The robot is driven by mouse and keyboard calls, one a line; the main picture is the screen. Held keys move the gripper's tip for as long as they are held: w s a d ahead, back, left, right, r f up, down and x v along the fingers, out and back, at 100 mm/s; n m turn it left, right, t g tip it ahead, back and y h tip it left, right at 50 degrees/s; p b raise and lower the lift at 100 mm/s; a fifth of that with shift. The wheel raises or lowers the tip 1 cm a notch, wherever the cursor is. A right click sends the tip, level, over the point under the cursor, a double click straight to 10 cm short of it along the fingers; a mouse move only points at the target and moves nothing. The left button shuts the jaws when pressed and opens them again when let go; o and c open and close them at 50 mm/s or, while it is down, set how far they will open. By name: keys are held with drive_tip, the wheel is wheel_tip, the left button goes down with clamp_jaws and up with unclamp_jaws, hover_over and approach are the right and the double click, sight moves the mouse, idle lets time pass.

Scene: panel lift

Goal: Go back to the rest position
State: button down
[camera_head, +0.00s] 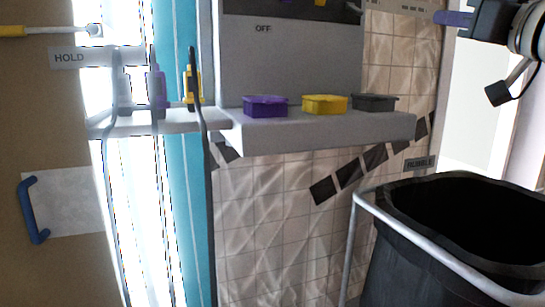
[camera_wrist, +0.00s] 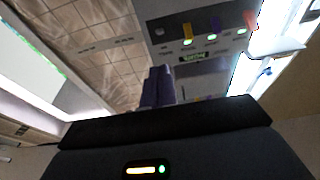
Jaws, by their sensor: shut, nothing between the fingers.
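My gripper (camera_head: 453,19) is at the top right of the head view, raised above the black bin and well apart from the shelf. Its purple fingers point left. In the wrist view the fingers (camera_wrist: 158,88) are pressed together with nothing between them. A grey panel (camera_head: 290,65) labelled OFF stands behind the shelf in the head view. In the wrist view a panel (camera_wrist: 195,20) shows several coloured tabs and green lights, beyond the fingertips.
A grey shelf (camera_head: 320,131) carries a purple box (camera_head: 265,106), a yellow box (camera_head: 324,104) and a dark grey box (camera_head: 374,103). Purple and yellow handled tools hang by the HOLD label (camera_head: 69,57).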

drive_tip(key=s+a+f+m+g+h, duration=0.15)
drive_tip(key=a+f+g, duration=0.3)
drive_tip(key=f, duration=0.95)
drive_tip(key=s+a+f+m+g+h, duration=0.15)
drive_tip(key=s+a+f+g, duration=0.35)
drive_tip(key=f, duration=0.9)
drive_tip(key=s+a+f+g+h, duration=0.1)
drive_tip(key=s+f, duration=0.2)
drive_tip(key=f, duration=0.5)
drive_tip(key=s+a+f+m+g+h, duration=0.1)
drive_tip(key=s+f+g+h, duration=0.1)
drive_tip(key=s+f, duration=0.35)
drive_tip(key=s+f+g+h, duration=0.1)
drive_tip(key=s+f, duration=0.1)
drive_tip(key=f, duration=0.7)
wheel_tip(320, 180, up, 13)
drive_tip(key=p, duration=1.3)
drive_tip(key=shift+f+p, duration=0.2)
drive_tip(key=shift+p, duration=0.1)
drive_tip(key=shift+s, duration=0.1)
